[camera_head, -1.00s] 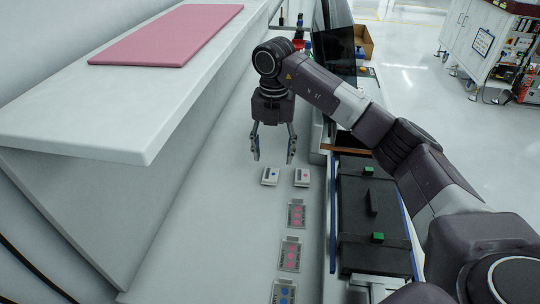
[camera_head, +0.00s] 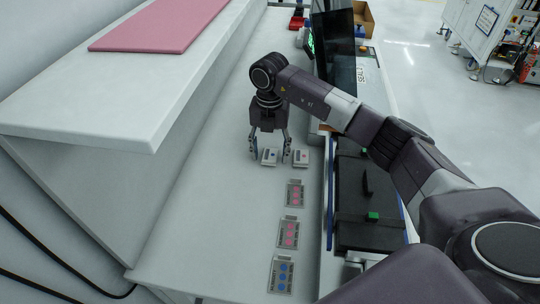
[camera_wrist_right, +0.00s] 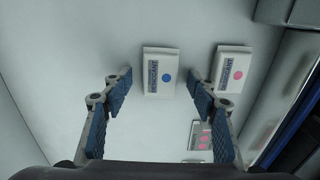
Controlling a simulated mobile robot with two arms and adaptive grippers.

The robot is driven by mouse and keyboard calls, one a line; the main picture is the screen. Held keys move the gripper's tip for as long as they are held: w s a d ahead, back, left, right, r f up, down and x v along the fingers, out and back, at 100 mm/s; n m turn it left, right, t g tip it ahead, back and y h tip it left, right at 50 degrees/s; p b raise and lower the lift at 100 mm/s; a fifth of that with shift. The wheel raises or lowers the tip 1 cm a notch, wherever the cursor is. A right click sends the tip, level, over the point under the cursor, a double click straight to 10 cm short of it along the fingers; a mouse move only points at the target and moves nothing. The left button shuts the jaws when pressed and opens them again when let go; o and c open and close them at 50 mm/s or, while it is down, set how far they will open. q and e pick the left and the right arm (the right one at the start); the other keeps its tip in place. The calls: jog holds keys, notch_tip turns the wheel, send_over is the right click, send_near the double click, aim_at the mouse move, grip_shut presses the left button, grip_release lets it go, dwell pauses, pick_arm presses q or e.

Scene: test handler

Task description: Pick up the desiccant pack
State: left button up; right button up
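Two small white desiccant packs lie side by side on the white bench. The left pack (camera_head: 269,157) has a blue dot, and the right pack (camera_head: 301,158) has a pink dot. In the right wrist view the blue-dot pack (camera_wrist_right: 160,72) lies just ahead between the fingers, and the pink-dot pack (camera_wrist_right: 232,70) is beyond the right finger. My right gripper (camera_head: 270,155) is open and empty over the packs; it also shows in the wrist view (camera_wrist_right: 160,86). Its height above the bench is hard to tell. My left gripper is out of view.
Several printed cards with pink or blue dots, one pink-dotted (camera_head: 288,233), lie in a row nearer me. A black tray (camera_head: 370,236) with a green block (camera_head: 372,216) stands right. A white shelf with a pink mat (camera_head: 160,24) overhangs the left. A dark monitor (camera_head: 334,50) stands behind.

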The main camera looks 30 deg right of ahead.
jog(key=c, duration=1)
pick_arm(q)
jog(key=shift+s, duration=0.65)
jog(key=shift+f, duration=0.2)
pick_arm(e)
jog(key=shift+r, duration=0.1)
